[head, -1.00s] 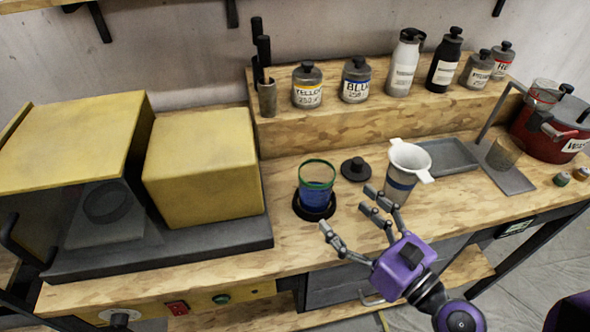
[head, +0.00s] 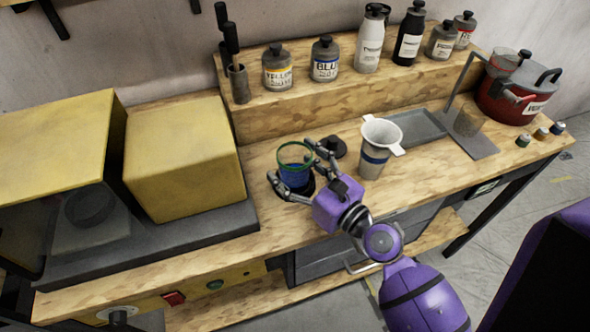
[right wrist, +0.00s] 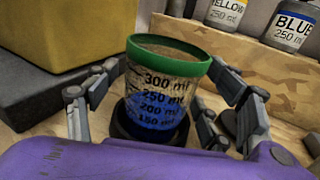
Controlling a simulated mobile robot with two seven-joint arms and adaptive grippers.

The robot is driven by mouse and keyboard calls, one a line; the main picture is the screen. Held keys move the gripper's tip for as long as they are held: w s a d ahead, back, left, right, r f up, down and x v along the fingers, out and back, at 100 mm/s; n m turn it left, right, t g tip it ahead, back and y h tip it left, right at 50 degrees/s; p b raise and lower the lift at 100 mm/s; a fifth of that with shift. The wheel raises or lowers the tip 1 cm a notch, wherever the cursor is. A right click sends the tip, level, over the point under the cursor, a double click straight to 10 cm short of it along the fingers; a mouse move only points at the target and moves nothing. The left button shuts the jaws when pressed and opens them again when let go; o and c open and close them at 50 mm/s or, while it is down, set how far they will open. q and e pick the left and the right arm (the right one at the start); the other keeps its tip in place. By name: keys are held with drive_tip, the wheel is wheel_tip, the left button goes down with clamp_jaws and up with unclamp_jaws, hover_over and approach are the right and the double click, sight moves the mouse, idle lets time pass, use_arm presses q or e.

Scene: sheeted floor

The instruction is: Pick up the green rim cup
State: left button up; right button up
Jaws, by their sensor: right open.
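The green rim cup (head: 294,170) stands upright on a round black base on the wooden bench. It is clear with blue contents, and its volume marks show large in the right wrist view (right wrist: 160,88). My right gripper (head: 296,172) is open around the cup, with fingers on its left and right sides. In the right wrist view the fingers (right wrist: 165,105) flank the cup, and gaps seem to show between them and its wall. The black base (right wrist: 150,132) is partly hidden behind the cup and my purple palm. My left gripper is not in view.
A white funnel cup (head: 376,150) stands close to the right, and a black lid (head: 333,146) lies just behind. A yellow box (head: 182,155) on a dark slab is at left. Labelled bottles (head: 325,60) line the raised shelf. A red pot (head: 505,103) is far right.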

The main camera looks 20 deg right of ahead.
drive_tip(key=c, duration=1.4)
